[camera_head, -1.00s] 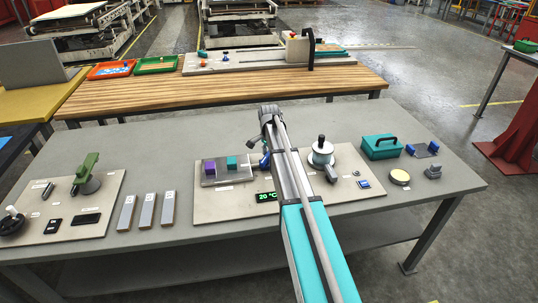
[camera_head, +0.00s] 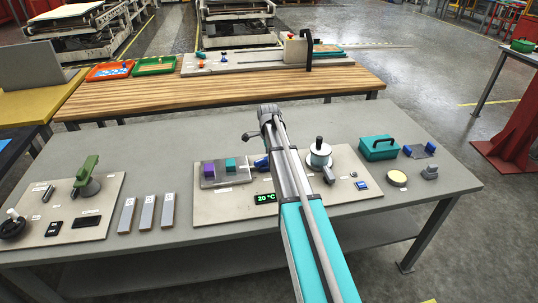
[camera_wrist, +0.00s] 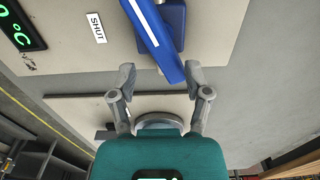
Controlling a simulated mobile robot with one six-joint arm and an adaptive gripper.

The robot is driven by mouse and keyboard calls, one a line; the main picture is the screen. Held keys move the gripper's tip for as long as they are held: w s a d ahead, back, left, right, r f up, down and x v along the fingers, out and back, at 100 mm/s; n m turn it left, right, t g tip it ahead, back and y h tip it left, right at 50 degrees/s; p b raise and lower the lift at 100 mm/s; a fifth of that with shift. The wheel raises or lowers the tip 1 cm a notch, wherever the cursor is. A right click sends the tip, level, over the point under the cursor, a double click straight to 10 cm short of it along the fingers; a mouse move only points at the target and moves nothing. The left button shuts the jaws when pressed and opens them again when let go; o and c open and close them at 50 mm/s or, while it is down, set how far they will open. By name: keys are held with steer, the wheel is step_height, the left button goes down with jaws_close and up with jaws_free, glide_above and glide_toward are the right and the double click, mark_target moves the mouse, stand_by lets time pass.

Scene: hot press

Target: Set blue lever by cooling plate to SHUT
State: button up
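The blue lever (camera_wrist: 162,42) shows large in the wrist view, on a blue base (camera_wrist: 173,18) with a white stripe along its arm. My gripper (camera_wrist: 160,76) is open. The lever's free end lies near the gap between the fingertips, closer to the right one; I cannot tell whether they touch. The SHUT label (camera_wrist: 97,27) is to the left of the lever. In the head view the blue lever (camera_head: 261,162) is partly hidden by my arm, just right of the metal cooling plate (camera_head: 228,181) bearing a purple block and a teal block.
A green 20 °C display (camera_head: 265,198) is on the same board, also in the wrist view (camera_wrist: 20,25). A white pot-like part with a black knob (camera_head: 319,155) stands right of my arm. A teal box (camera_head: 379,148) is farther right. Three grey bars (camera_head: 147,212) lie left.

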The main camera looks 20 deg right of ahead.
steer(key=shift+r+p, duration=5.9)
steer(key=shift+r, duration=0.35)
steer(key=s+a+f+n+b, duration=0.2)
steer(key=s+a+n, duration=0.6)
steer(key=s, duration=0.3)
steer(key=s+a+f+n+b, duration=0.3)
steer(key=s+a+n, duration=0.4)
steer(key=s, duration=0.5)
steer(key=shift+s+a+n, duration=0.2)
steer(key=shift+a+n, duration=0.2)
steer(key=shift+n, duration=0.8)
steer(key=shift+w+f, duration=0.1)
step_height(320, 180, up, 5)
steer(key=m+p, duration=0.4)
steer(key=m, duration=0.9)
glide_above(265, 158)
steer(key=shift+a+f, duration=0.1)
steer(key=shift+f, duration=0.1)
steer(key=shift+f, duration=0.15)
